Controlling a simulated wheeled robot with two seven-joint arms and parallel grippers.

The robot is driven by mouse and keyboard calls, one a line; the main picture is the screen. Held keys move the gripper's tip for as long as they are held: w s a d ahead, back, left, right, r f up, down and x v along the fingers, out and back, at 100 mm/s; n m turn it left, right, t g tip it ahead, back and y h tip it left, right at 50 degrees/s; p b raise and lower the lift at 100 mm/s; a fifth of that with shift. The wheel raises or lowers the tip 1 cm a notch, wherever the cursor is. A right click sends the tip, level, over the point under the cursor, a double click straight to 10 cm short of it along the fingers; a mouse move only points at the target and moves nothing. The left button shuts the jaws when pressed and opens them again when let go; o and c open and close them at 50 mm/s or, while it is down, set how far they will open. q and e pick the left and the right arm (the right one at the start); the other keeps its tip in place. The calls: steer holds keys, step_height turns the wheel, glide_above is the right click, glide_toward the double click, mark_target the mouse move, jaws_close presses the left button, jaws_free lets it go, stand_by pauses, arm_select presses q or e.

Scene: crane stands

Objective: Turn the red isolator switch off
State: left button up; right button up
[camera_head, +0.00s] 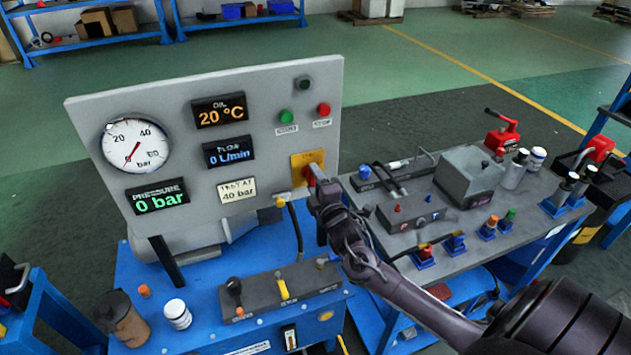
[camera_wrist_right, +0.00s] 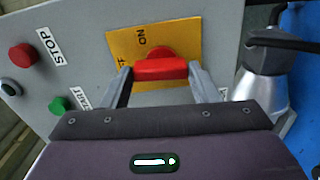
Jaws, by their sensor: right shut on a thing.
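The red isolator switch (camera_head: 308,175) sits on a yellow plate (camera_head: 301,159) at the lower right of the grey panel. In the right wrist view its red handle (camera_wrist_right: 160,69) lies crosswise between the two fingers, on the yellow plate (camera_wrist_right: 184,38). "ON" is readable above the handle, and part of another label shows near the left finger. My right gripper (camera_head: 317,182) reaches the switch from the right and is shut on the handle. In the head view the gripper partly hides the switch. My left gripper is not in view.
The grey panel (camera_head: 85,118) carries a pressure gauge (camera_head: 136,146), displays reading 20 °C, 0 L/min and 0 bar, and green and red buttons. A blue bench (camera_head: 200,270) with a lever block stands below. A grey table (camera_head: 545,195) with fittings is at right.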

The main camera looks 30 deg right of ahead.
steer(key=shift+n, duration=0.4)
steer(key=o, duration=1)
steer(key=b+v, duration=0.2)
steer(key=v, duration=0.5)
steer(key=shift+s+a, duration=0.15)
steer(key=shift+s, duration=0.2)
steer(key=shift+f, duration=0.15)
